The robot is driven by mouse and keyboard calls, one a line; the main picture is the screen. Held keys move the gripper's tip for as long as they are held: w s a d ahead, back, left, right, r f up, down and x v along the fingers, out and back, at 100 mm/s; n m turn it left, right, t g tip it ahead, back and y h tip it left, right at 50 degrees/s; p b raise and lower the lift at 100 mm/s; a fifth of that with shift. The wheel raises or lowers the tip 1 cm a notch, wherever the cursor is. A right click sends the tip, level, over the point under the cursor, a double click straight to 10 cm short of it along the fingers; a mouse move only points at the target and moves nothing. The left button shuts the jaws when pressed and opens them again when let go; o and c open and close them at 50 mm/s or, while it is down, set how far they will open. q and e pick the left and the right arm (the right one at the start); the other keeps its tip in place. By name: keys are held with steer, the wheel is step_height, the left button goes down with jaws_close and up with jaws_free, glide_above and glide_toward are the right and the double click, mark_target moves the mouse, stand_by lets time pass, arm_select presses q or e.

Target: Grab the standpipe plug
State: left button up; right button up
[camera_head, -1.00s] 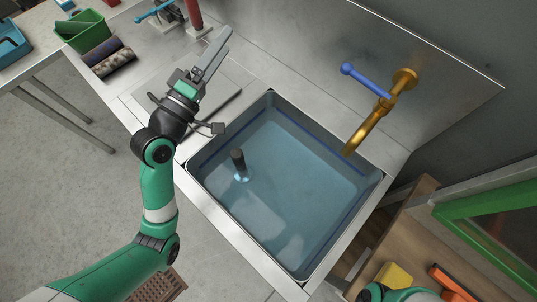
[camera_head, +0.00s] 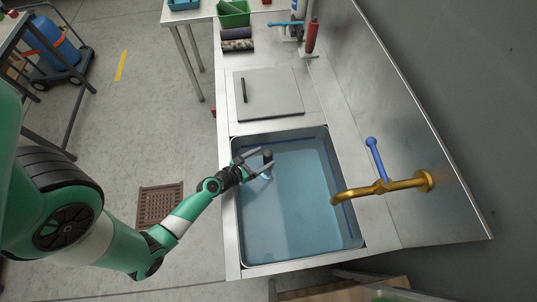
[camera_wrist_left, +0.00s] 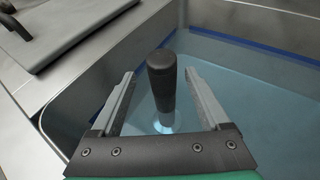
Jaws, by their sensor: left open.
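The standpipe plug (camera_wrist_left: 161,82) is a dark upright cylinder standing in the water-filled sink (camera_head: 347,232). Its top is above the water and its lower part shows paler under the water. In the head view the plug (camera_head: 267,156) is near the sink's left side. My left gripper (camera_head: 259,157) reaches over the left rim and is open at the plug. In the left wrist view the open fingers of the left gripper (camera_wrist_left: 160,78) lie on either side of the plug, with a gap on both sides. My right gripper is not in view.
A brass faucet (camera_head: 385,187) with a blue lever reaches over the sink's right side. A square metal lid with a dark handle (camera_head: 283,94) lies on the counter behind the sink. Dark rolls (camera_head: 237,45) and a green bin (camera_head: 233,19) stand farther back.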

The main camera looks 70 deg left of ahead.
arm_select(q)
steer(key=b+x, duration=0.1)
steer(key=x, duration=0.4)
steer(key=shift+w, duration=0.45)
jaws_close()
stand_by(1.1)
